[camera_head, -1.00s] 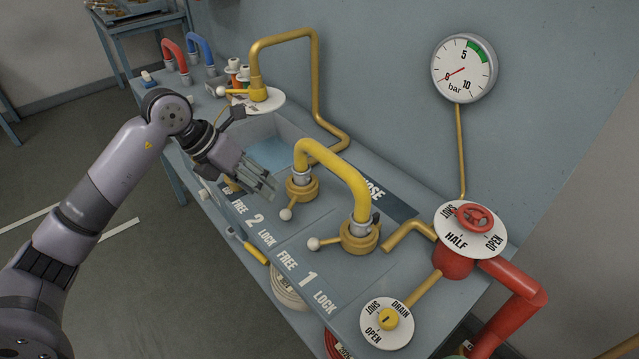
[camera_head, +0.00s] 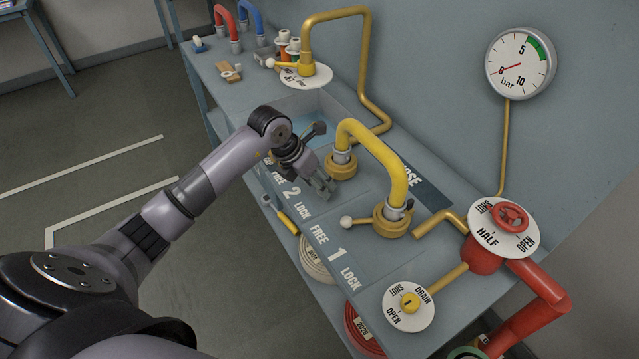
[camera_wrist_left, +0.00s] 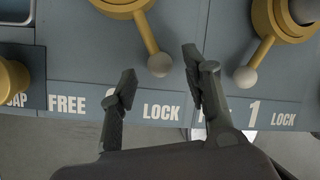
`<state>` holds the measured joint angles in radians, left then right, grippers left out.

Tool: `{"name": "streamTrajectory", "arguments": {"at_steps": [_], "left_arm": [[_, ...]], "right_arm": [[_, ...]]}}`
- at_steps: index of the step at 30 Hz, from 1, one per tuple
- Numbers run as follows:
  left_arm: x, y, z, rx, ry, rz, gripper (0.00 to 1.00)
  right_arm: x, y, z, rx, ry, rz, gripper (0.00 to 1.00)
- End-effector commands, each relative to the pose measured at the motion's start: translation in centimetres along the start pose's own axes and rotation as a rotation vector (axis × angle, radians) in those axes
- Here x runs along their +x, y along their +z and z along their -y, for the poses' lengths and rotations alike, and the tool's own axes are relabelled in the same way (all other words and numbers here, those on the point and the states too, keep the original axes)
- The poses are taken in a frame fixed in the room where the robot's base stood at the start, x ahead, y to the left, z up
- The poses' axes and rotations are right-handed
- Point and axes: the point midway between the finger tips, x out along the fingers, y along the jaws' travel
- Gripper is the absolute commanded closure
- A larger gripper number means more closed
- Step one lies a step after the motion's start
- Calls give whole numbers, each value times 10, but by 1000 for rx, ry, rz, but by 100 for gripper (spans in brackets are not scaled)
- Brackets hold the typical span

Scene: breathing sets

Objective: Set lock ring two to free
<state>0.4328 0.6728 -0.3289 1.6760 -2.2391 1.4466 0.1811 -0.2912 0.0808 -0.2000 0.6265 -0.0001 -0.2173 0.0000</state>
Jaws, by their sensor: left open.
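Lock ring two (camera_head: 341,166) is a brass collar under the far end of the yellow hose (camera_head: 374,150). In the left wrist view its lever ends in a pale ball knob (camera_wrist_left: 159,65) and points toward the LOCK side of label 2. My left gripper (camera_head: 322,187) is open at that ring and hides its lever in the head view. In the left wrist view the knob appears between the open fingertips (camera_wrist_left: 159,76); contact is not visible. A finger covers most of the 2. My right gripper is not in view.
Lock ring one (camera_head: 392,221), with its own ball lever (camera_head: 346,222), stands close by; in the left wrist view its knob (camera_wrist_left: 245,77) is just right of my right finger. A red valve (camera_head: 509,217), drain dial (camera_head: 409,304) and gauge (camera_head: 520,63) are farther right.

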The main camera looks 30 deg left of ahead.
Motion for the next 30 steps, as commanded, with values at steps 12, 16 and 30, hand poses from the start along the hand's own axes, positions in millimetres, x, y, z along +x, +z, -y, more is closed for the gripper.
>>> {"name": "streamTrajectory", "arguments": {"at_steps": [12,16,30], "left_arm": [[22,0,0,0,0,1,56],[22,0,0,0,0,1,57],[21,0,0,0,0,1,89]], "right_arm": [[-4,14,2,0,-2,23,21],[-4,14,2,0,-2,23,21],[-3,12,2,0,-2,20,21]]}}
